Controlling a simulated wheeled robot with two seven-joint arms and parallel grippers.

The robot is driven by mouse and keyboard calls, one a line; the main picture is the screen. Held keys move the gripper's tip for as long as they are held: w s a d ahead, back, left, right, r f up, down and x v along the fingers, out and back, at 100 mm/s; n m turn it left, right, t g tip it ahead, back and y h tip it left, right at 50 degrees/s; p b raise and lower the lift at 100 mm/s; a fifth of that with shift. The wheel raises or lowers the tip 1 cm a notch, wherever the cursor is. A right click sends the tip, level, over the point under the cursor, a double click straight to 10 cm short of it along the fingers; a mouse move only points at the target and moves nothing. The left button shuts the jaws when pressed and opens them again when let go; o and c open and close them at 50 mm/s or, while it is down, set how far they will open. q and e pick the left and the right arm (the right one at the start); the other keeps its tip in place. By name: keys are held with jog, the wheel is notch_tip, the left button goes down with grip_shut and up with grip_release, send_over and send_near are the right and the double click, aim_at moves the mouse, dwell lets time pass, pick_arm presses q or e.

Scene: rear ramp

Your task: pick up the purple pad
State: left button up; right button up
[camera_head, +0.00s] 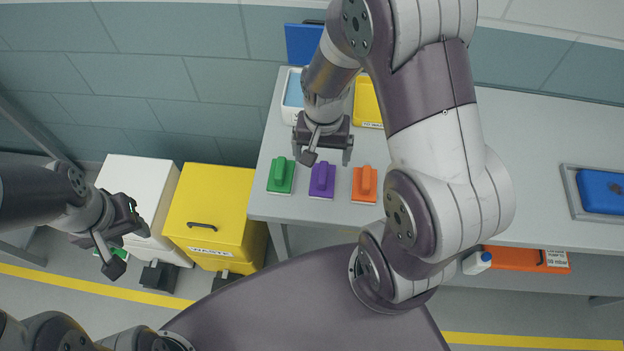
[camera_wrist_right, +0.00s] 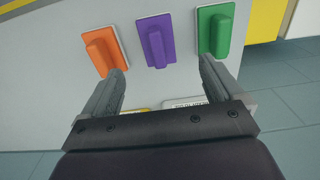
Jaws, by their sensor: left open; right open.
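The purple pad (camera_head: 322,180) lies on the grey table, between a green pad (camera_head: 281,176) and an orange pad (camera_head: 364,185). Each pad has a raised grip on top. My right gripper (camera_head: 327,158) is open and empty, above and just behind the purple pad in the head view. In the right wrist view the purple pad (camera_wrist_right: 156,40) lies ahead of the open fingers (camera_wrist_right: 160,85), between the orange pad (camera_wrist_right: 104,50) and the green pad (camera_wrist_right: 215,30). My left gripper (camera_head: 118,243) is open and empty at the left, away from the table, over the floor area.
A yellow bin (camera_head: 205,210) and a white bin (camera_head: 138,195) stand left of the table (camera_head: 440,222). Behind my right gripper are a blue-lidded white container (camera_head: 292,98) and a yellow container (camera_head: 369,102). A blue item (camera_head: 602,190) sits in a grey tray at right.

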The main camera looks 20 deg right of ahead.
aim_at(323, 172)
jog(key=f, duration=0.2)
jog(key=d+f, duration=0.1)
jog(key=f, duration=0.1)
jog(key=shift+s+d+f, duration=0.1)
jog(key=shift+s, duration=0.05)
jog(key=f, duration=0.1)
jog(key=a+f+p, duration=0.1)
jog(key=f, duration=0.1)
jog(key=shift+w+f, duration=0.1)
jog(key=shift+w, duration=0.1)
jog(key=f, duration=0.3)
jog(key=shift+d, duration=0.25)
jog(key=shift+d+f, duration=0.1)
jog(key=shift+f, duration=0.3)
pick_arm(q)
jog(key=shift+w+d+r, duration=0.1)
jog(key=shift+d+r, duration=0.15)
jog(key=shift+r, duration=0.55)
pick_arm(e)
jog(key=c, duration=0.4)
jog(key=shift+a+r, duration=0.1)
jog(key=shift+a, duration=0.1)
jog(key=c, duration=0.5)
jog(key=shift+c, duration=1.2)
jog(key=shift+d, duration=0.1)
